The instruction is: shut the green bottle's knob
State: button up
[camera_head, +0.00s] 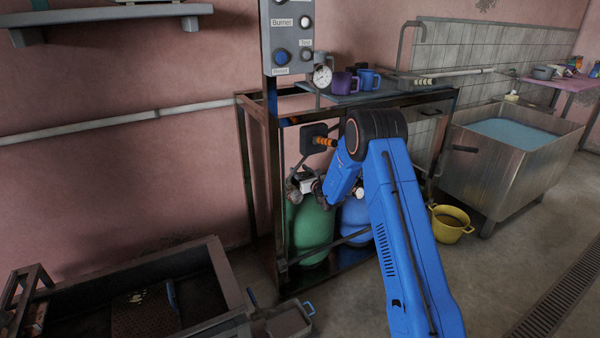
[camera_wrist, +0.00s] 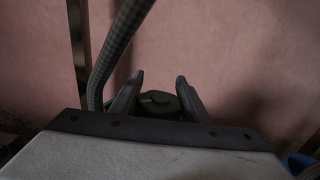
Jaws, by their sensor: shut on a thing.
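The green bottle (camera_head: 310,228) stands upright inside the metal frame, left of a blue bottle (camera_head: 357,222). In the wrist view its dark green round knob (camera_wrist: 158,103) sits between the two dark fingers of my gripper (camera_wrist: 159,80). The fingers are shut on the knob from either side, their tips reaching past it. The grey body of my gripper hides the near part of the knob and the bottle below. In the head view my arm ends at the top of the green bottle, and I cannot make out the knob clearly there.
A grey braided hose (camera_wrist: 112,55) rises close to the left finger. The frame's posts (camera_head: 274,190) and top shelf, with purple and blue mugs (camera_head: 343,83), enclose the bottles. A control panel (camera_head: 288,38) stands above. A yellow pot (camera_head: 450,224) is on the floor at right.

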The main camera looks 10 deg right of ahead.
jog(key=o, duration=1)
jog(key=v, duration=1.7)
jog(key=shift+s, duration=0.15)
